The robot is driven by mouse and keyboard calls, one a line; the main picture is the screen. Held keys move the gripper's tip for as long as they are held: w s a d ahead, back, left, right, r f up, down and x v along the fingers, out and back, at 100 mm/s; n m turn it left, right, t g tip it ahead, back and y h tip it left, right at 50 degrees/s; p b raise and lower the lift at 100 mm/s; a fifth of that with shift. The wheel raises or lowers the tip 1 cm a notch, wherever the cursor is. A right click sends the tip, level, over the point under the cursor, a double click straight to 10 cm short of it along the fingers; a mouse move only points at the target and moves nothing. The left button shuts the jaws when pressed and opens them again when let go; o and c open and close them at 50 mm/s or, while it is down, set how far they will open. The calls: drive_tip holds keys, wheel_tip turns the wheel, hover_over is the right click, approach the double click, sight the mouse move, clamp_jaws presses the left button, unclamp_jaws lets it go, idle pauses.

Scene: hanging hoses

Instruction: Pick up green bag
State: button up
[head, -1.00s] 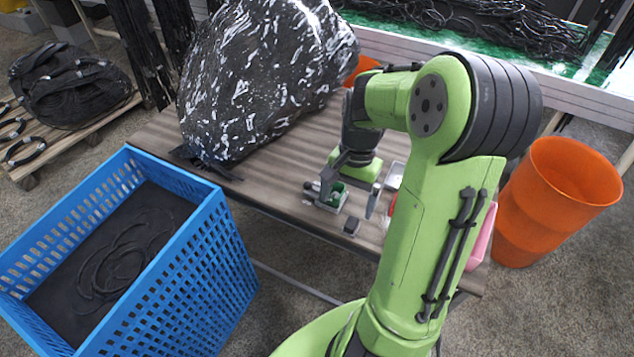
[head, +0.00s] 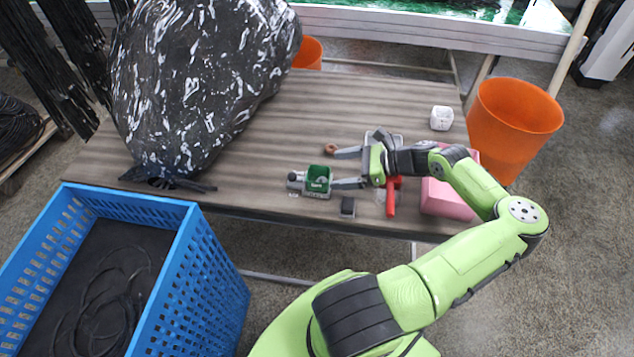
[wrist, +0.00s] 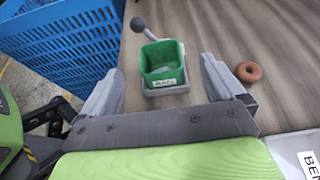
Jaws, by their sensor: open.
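The green bag (head: 318,177) is a small open-topped green box shape with a white label, set in a grey holder with a round-ended lever, on the table. In the wrist view the green bag (wrist: 161,60) lies ahead, between the lines of the two fingers. My gripper (head: 343,168) is open and comes from the right, its fingers pointing left toward the bag. The lower finger's tip is close to the holder; I cannot tell if they touch. In the wrist view my gripper (wrist: 161,70) holds nothing.
A brown ring (head: 330,149) lies by the upper finger. A dark small block (head: 347,207), a red-handled item (head: 391,203), a pink box (head: 446,200) and a white cube (head: 442,118) are nearby. A large black-white bag (head: 195,80) fills the table's left; a blue crate (head: 205,275) stands in front.

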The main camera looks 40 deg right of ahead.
sight(308, 174)
drive_tip(key=b+x, duration=0.2)
drive_tip(key=x, duration=0.6)
drive_tip(key=shift+w+a+f, duration=0.1)
drive_tip(key=shift+f, duration=0.15)
drive_tip(key=shift+c, duration=0.3)
drive_tip(key=c, duration=1)
